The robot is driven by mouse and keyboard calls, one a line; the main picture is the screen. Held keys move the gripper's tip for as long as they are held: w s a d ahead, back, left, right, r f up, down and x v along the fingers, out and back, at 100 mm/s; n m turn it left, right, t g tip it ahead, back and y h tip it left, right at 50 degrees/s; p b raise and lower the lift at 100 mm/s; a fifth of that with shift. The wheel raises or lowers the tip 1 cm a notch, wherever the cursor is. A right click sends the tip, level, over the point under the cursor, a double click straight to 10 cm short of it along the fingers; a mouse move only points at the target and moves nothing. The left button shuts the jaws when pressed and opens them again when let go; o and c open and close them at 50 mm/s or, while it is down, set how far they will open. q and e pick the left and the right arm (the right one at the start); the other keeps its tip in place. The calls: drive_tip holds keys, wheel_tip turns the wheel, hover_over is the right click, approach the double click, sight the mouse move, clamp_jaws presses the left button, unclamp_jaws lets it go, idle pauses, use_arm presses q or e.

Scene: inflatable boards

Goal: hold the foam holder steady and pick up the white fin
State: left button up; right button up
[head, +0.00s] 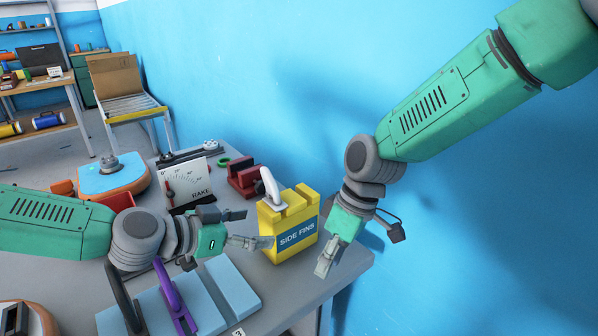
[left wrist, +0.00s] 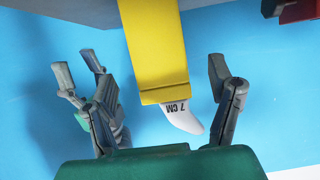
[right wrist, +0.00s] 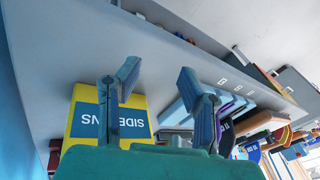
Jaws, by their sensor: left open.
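The yellow foam holder (head: 307,238) with a blue "SIDE FINS" label stands upright near the table's right edge. The white fin (head: 270,183) stands up from the holder's left slot; the left wrist view shows its "7 CM" mark (left wrist: 183,118). My left gripper (head: 250,228) is open just left of the holder, its lower finger close to the label side; touching is unclear. In the left wrist view the holder and fin lie between its fingers. My right gripper (head: 358,246) is open and empty, just right of the holder. The holder (right wrist: 85,120) is partly behind its finger in the right wrist view.
Behind the holder are a red block (head: 243,178) and a white "RAKE" gauge (head: 185,183). Pale blue pads (head: 232,288) and a purple piece (head: 172,298) lie in front, left of the holder. A blue wall (head: 330,110) rises close behind the table.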

sight(281, 225)
use_arm(q)
drive_tip(key=shift+d, duration=0.1)
drive_tip(key=shift+w+d+f, duration=0.15)
drive_tip(key=shift+w+d, duration=0.05)
drive_tip(key=shift+d, duration=0.05)
drive_tip(key=x, duration=0.5)
drive_tip(key=shift+w+d+f, duration=0.15)
drive_tip(key=shift+w, duration=0.1)
drive_tip(key=shift+w+d+f, duration=0.15)
drive_tip(key=shift+w+d, duration=0.1)
drive_tip(key=shift+d, duration=0.15)
use_arm(e)
drive_tip(key=w+a+r+n, duration=0.1)
drive_tip(key=w+r, duration=0.2)
drive_tip(key=r, duration=0.3)
drive_tip(key=w+a+r+n+t+y, duration=0.1)
drive_tip(key=w+a+r+n, duration=0.1)
drive_tip(key=r, duration=0.5)
drive_tip(key=w+a+r+n+t+y, duration=0.1)
drive_tip(key=w+a+r+n, duration=0.1)
drive_tip(key=w+r, duration=0.2)
drive_tip(key=shift+w+a+r, duration=0.2)
drive_tip(key=shift+w+r, duration=0.05)
drive_tip(key=shift+r, duration=1.25)
use_arm(q)
drive_tip(key=c, duration=1.2)
drive_tip(key=shift+c, duration=0.2)
use_arm(e)
drive_tip(key=shift+o, duration=0.5)
